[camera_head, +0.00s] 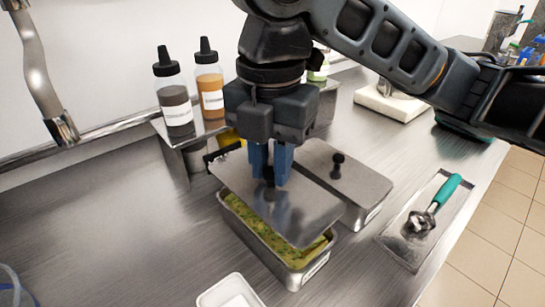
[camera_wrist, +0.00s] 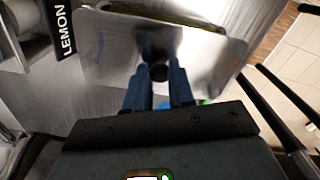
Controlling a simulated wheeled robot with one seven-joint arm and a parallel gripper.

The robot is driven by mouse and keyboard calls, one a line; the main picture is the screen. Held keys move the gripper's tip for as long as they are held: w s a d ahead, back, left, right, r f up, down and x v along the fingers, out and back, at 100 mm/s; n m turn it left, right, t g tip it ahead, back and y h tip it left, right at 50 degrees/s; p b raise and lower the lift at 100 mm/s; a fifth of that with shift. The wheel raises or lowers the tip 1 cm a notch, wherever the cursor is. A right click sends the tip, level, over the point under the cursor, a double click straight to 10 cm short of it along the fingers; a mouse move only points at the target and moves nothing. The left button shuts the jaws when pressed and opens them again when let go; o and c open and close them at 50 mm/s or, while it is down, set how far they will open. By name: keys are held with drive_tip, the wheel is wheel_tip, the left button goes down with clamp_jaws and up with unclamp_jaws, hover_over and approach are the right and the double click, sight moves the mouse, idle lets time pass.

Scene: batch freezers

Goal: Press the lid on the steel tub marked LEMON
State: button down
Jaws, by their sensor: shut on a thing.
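My gripper (camera_head: 271,180) is shut on the black knob of a flat steel lid (camera_head: 305,218). The lid hangs over an open steel tub (camera_head: 262,252) filled with yellow-green stuff, with a gap between them along the near side. In the wrist view, the fingers of my gripper (camera_wrist: 158,80) close around the knob, and the lid (camera_wrist: 110,50) hides most of the tub. A black plate reading LEMON (camera_wrist: 64,28) shows beside the lid there. The small label on the tub's end is too small to read in the head view.
A second steel tub with its lid on (camera_head: 350,180) stands right beside. A teal-handled scoop (camera_head: 435,205) lies on a tray at the right. Squeeze bottles (camera_head: 174,95) stand behind. A white dish (camera_head: 230,292) is in front. The counter's left side is mostly clear.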

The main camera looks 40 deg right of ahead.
sight(272, 184)
drive_tip(key=shift+f+b, duration=2)
drive_tip(key=shift+f, duration=0.65)
drive_tip(key=shift+p, duration=0.4)
drive_tip(key=shift+f, duration=0.15)
idle(0.6)
drive_tip(key=shift+c, duration=2)
unclamp_jaws()
